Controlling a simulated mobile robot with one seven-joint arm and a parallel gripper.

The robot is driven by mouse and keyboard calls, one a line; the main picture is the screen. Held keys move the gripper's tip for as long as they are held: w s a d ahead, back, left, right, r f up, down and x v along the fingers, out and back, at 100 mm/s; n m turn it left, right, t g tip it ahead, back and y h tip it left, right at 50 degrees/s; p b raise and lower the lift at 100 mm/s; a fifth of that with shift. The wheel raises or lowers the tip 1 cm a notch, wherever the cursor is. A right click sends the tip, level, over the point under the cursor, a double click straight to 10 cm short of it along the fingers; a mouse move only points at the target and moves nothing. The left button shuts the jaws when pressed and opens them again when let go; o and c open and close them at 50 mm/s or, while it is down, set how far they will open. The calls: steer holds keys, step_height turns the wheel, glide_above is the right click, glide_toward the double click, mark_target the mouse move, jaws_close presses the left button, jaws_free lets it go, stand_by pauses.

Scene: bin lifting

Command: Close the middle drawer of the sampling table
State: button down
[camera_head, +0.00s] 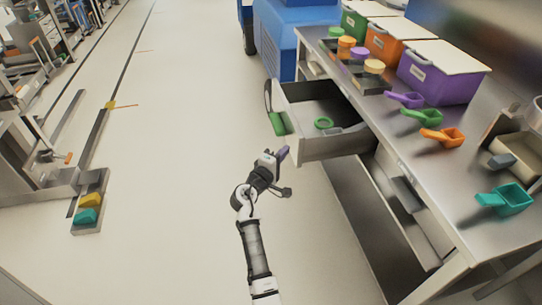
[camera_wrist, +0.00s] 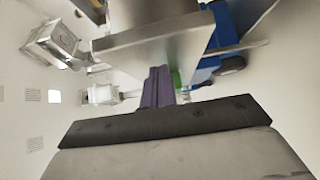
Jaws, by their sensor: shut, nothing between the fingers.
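The sampling table (camera_head: 392,138) is a long metal table on the right in the head view. Its middle drawer (camera_head: 345,146) is pulled out to the left over the floor. The drawer has a green handle (camera_head: 278,123) on its front and holds a green ring (camera_head: 323,122) and a small grey item. My gripper (camera_head: 284,153) is shut and empty, just below and in front of the drawer's near front corner in the picture. Contact cannot be told. In the wrist view my purple fingers (camera_wrist: 158,87) are together, with a green piece (camera_wrist: 176,78) behind them.
Green, orange and purple bins (camera_head: 440,85) stand on the table with scoops (camera_head: 442,136) and round containers. Other drawer fronts (camera_head: 408,193) sit along the table's side. A blue machine (camera_head: 285,35) stands behind.

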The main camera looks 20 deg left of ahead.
steer(key=shift+w+d, duration=0.3)
steer(key=shift+d, duration=0.25)
